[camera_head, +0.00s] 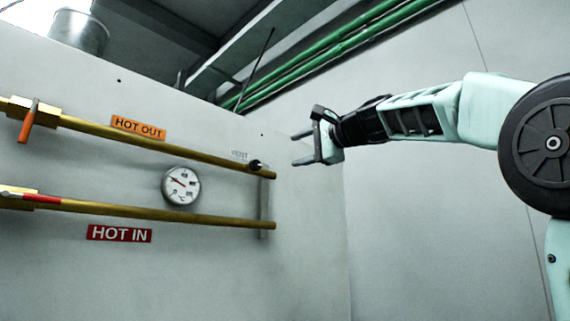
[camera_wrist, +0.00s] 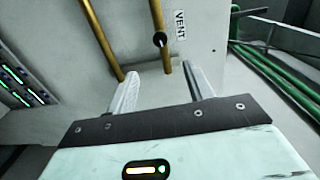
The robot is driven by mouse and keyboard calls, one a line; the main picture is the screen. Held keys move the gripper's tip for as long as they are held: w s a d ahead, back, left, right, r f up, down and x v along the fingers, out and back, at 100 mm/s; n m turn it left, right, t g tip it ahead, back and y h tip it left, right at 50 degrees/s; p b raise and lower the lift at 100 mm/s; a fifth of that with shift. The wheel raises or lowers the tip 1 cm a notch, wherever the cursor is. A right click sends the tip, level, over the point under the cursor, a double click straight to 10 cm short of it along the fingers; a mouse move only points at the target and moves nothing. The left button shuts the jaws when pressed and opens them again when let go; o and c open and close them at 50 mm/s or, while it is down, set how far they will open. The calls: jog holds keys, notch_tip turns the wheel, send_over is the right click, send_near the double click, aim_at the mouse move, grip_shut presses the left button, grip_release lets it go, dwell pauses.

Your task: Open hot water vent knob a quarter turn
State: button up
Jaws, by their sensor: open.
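The vent knob (camera_head: 254,165) is a small black knob near the right end of the upper brass pipe, beside the VENT label (camera_head: 239,155). In the wrist view the knob (camera_wrist: 160,40) sits on the brass pipe left of the VENT label (camera_wrist: 180,25). My gripper (camera_head: 300,148) is open and empty, to the right of the knob and apart from it. In the wrist view the fingers of my gripper (camera_wrist: 160,80) point toward the pipe end, with the knob beyond the fingertips.
The upper pipe (camera_head: 190,155) has an orange-handled valve (camera_head: 28,122) and a HOT OUT label. The lower pipe (camera_head: 170,213) has a red-handled valve (camera_head: 28,197) and a HOT IN label. A gauge (camera_head: 181,186) sits between them. Green pipes (camera_head: 330,50) run behind. Space around my gripper is clear.

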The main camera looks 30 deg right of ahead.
jog(key=shift+s+d, duration=0.2)
jog(key=shift+s, duration=0.8)
